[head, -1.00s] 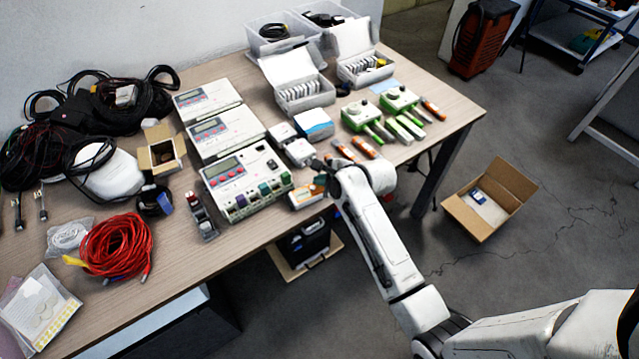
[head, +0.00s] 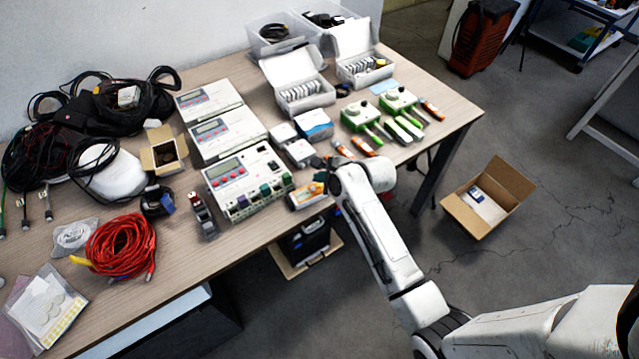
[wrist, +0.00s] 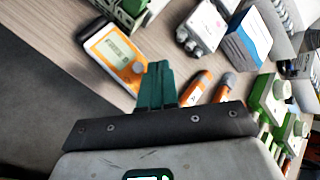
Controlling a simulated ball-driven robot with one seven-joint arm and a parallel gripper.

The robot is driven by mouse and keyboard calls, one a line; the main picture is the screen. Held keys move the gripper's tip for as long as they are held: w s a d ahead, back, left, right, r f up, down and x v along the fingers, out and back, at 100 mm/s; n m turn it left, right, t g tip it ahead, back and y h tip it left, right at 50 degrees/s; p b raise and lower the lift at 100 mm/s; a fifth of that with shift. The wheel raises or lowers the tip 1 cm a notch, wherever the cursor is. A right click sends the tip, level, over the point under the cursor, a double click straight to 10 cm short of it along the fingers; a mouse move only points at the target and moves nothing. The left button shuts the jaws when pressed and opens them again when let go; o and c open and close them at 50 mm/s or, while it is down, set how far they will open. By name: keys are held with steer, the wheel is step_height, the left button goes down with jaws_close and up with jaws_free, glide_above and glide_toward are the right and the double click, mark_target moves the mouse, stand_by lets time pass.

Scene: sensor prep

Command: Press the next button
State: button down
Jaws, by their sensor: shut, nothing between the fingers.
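A white control unit (head: 232,177) with a display and red buttons stands left of the meter. No button label is readable.
Two more white units (head: 222,136) stand behind. A white box (head: 299,152), a blue-and-white box (head: 314,125) and orange tools (head: 362,147) lie close to my gripper. Green-and-white devices (head: 361,116) stand right. Red cable (head: 121,247) lies left. The table's front edge is beneath my arm.

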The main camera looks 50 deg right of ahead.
steer(key=shift+r+p, duration=2.45)
steer(key=shift+p, duration=0.2)
